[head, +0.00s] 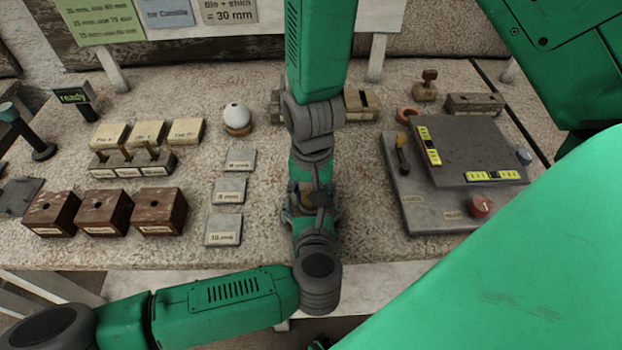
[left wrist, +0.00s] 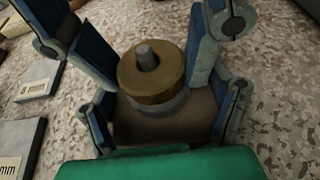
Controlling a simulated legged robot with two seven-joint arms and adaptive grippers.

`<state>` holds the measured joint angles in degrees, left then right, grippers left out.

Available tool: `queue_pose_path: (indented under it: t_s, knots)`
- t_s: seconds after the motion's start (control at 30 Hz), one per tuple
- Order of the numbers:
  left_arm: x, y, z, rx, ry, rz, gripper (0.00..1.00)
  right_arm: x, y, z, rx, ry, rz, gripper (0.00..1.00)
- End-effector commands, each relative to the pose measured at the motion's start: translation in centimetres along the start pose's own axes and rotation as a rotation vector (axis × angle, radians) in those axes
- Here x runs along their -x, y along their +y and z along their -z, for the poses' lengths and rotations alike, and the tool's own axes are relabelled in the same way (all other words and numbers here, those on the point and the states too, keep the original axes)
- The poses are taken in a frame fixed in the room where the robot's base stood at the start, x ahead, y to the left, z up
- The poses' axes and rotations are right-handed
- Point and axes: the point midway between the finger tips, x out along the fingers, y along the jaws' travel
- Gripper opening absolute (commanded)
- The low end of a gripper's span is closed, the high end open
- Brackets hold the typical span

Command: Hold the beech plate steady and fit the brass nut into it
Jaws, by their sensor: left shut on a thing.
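In the left wrist view, a flat brown piece, which I take for the beech plate (left wrist: 160,125), sits between the blue-padded fingers of my left gripper (left wrist: 158,118). The left gripper is shut on it. The brass nut (left wrist: 142,88), a thick round disc, is over the plate, with a grey stud through its middle and a grey ring below. Two more blue-padded fingers, seemingly my right gripper (left wrist: 152,70), come from the top and flank the nut, apparently touching both sides. How deep the nut is seated cannot be told. In the head view both grippers meet at the left gripper (head: 310,205), hiding the parts.
On the stone table (head: 270,215), square plates (head: 225,190) lie left of the grippers, with brown blocks (head: 103,212) further left. A white ball (head: 237,115) stands behind them. A grey panel (head: 465,145) with a red knob (head: 481,206) is at the right.

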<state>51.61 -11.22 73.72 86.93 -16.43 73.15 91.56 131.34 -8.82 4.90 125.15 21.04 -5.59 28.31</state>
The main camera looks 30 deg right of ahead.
Motion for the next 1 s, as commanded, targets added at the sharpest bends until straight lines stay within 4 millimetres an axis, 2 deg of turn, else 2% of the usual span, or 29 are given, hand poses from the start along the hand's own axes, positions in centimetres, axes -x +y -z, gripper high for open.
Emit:
queue_pose_path:
  t_s: [0.3, 0.4, 0.5, 0.7, 0.73, 0.8, 0.97, 1.0]
  knots:
    - [0.03, -0.09, -0.18, 0.002, -0.003, 0.002, 0.52, -0.02, -0.02, 0.02, -0.839, 0.005, -0.003, 0.04]
    - [0.03, -0.09, -0.18, 0.002, -0.003, 0.002, 0.52, -0.03, -0.02, 0.06, -1.017, 0.005, -0.003, 0.04]
    - [0.03, -0.10, -0.18, 0.002, -0.003, 0.002, 0.52, -0.03, -0.03, 0.06, -1.094, 0.005, -0.003, 0.04]
    - [0.02, -0.12, -0.17, 0.003, -0.003, 0.002, 0.52, -0.03, -0.02, 0.07, -1.099, 0.004, -0.002, 0.04]
    - [0.02, -0.12, -0.17, 0.003, -0.003, 0.002, 0.52, -0.03, -0.02, 0.07, -1.099, 0.004, -0.002, 0.44]
    - [0.02, -0.13, -0.17, 0.002, -0.003, 0.002, 0.52, -0.04, -0.02, 0.07, -1.098, 0.004, -0.002, 0.62]
    - [0.02, -0.12, -0.17, 0.002, -0.003, 0.002, 0.52, -0.04, -0.01, 0.04, -1.096, 0.003, -0.003, 0.62]
    - [0.01, -0.11, -0.17, 0.002, -0.003, 0.002, 0.52, -0.07, 0.01, 0.01, -1.096, 0.003, -0.004, 0.50]
